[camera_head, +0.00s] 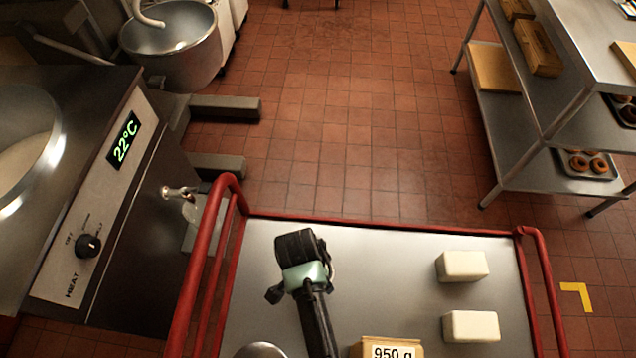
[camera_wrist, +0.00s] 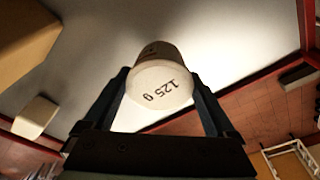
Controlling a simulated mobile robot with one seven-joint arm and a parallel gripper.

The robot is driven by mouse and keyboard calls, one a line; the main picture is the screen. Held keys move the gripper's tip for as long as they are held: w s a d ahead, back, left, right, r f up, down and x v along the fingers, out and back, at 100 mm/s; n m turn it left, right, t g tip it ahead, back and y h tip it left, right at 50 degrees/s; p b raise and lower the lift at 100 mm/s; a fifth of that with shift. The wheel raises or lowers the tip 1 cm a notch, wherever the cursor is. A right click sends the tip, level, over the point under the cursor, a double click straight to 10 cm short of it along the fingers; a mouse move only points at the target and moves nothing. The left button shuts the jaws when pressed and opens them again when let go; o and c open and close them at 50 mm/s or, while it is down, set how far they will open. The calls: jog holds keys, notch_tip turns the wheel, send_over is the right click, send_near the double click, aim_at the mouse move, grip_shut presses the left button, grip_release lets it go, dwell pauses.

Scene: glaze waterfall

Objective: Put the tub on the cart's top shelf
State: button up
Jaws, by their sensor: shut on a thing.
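In the wrist view a small pale tub (camera_wrist: 161,84) marked "125 g" sits between the two dark fingers of my gripper (camera_wrist: 159,78), which is shut on it. Its labelled round end faces the camera. Behind it is the bright metal top shelf of the cart (camera_wrist: 225,35); I cannot tell whether the tub touches it. In the head view the red-railed cart's top shelf (camera_head: 385,285) fills the lower middle. My arm reaches over it, and neither fingers nor tub can be made out there.
Two white blocks (camera_head: 462,266) (camera_head: 471,326) stand on the shelf's right side. A brown box (camera_head: 388,349) marked "950 g" is at the bottom edge. A heated machine (camera_head: 110,200) stands left, a metal rack (camera_head: 545,110) right. The shelf's middle is clear.

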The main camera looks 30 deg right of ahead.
jog(key=shift+f, duration=2.2)
jog(key=shift+b, duration=0.3)
